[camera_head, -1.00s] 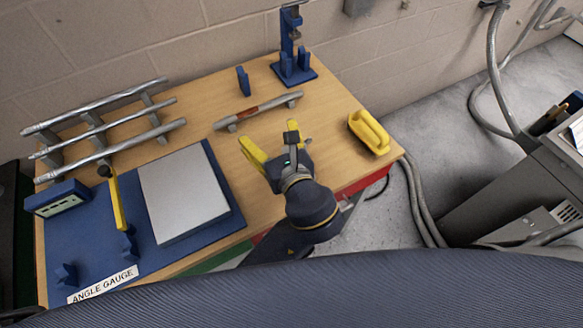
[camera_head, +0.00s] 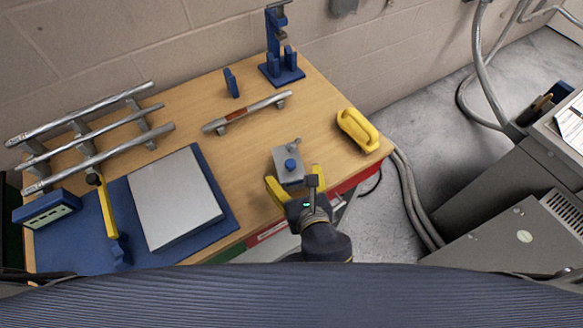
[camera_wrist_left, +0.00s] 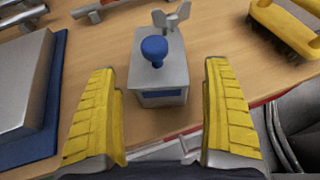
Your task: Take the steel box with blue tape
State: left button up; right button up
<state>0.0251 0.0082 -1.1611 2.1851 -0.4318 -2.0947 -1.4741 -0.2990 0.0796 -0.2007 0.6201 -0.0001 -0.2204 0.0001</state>
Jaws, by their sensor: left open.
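A small grey steel box (camera_head: 289,165) with a blue knob on top stands on the wooden table near its front edge. In the left wrist view the box (camera_wrist_left: 158,80) shows a blue band on its near side and a metal wing piece behind the knob. My left gripper (camera_head: 296,186) is open on the near side of the box. In the left wrist view its yellow fingers (camera_wrist_left: 165,115) are spread apart, one to each side in front of the box, with nothing between the tips. My right gripper is not in view.
A yellow-handled brush (camera_head: 357,130) lies right of the box. Behind are a bar with a red-brown band (camera_head: 245,113) and a blue stand (camera_head: 281,55). Left are a grey plate (camera_head: 175,199) on a blue mat and several metal pipes (camera_head: 90,135) on supports.

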pick_arm(q)
jog(key=shift+x, duration=2.65)
jog(key=shift+s, duration=0.1)
